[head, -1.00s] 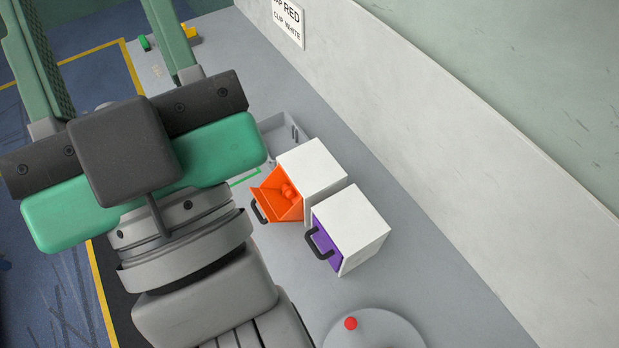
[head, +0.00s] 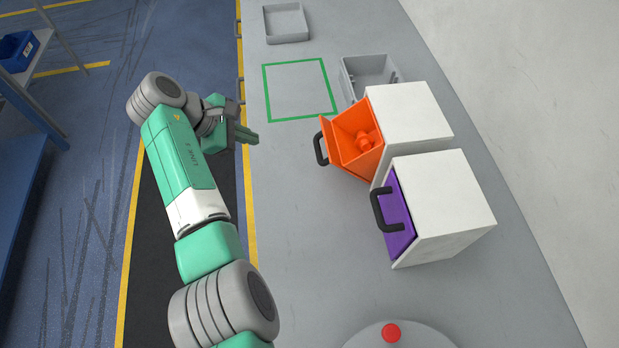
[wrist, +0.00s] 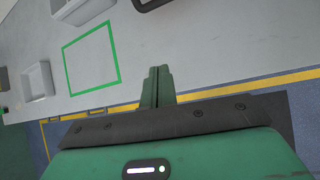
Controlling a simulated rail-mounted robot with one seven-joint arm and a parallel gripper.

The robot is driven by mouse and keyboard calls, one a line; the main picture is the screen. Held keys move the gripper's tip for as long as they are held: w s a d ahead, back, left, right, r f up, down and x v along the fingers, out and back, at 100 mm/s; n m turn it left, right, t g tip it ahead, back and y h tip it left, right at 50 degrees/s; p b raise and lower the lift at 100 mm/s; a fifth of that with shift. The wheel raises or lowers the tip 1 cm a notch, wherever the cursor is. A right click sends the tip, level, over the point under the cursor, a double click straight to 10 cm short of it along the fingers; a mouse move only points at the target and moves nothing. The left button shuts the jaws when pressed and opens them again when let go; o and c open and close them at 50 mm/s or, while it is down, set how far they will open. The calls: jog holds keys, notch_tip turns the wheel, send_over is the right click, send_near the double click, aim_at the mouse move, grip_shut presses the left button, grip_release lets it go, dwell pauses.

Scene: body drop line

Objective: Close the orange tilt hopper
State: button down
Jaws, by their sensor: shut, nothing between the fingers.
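The orange tilt hopper (head: 345,140) is tilted open out of its white housing (head: 412,115) in the head view. An orange object (head: 366,141) lies inside it. Its dark handle (head: 320,149) faces left, toward my arm. My gripper (head: 251,137) is at the counter's left edge, left of the hopper and apart from its handle. Its fingers are together and empty, as the wrist view also shows (wrist: 158,78). In the wrist view a dark handle shows only partly at the top edge.
A purple hopper (head: 400,222) with a dark handle sits shut in a white housing, in front of the orange one. A grey divided bin (head: 347,82), a grey tray (head: 286,36) and a green outlined square (head: 266,92) lie beyond. A red button (head: 391,333) is at the near end.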

jog(key=d+f+b, duration=0.1)
jog(key=d+f, duration=0.1)
jog(key=f, duration=0.1)
jog(key=s+d+f+n+g+h+b, duration=0.1)
jog(key=d+f, duration=0.2)
jog(key=f, duration=0.1)
jog(key=d+f+g+b, duration=0.1)
jog(key=d+f, duration=0.2)
jog(key=shift+s+d+f+h, duration=0.15)
jog(key=shift+f+h, duration=0.05)
jog(key=shift+h, duration=0.1)
jog(key=d, duration=0.1)
jog(key=d+r, duration=0.2)
jog(key=shift+w+d, duration=0.25)
jog(key=shift+d, duration=0.05)
jog(key=shift+r+p, duration=0.15)
jog(key=shift+p, duration=0.3)
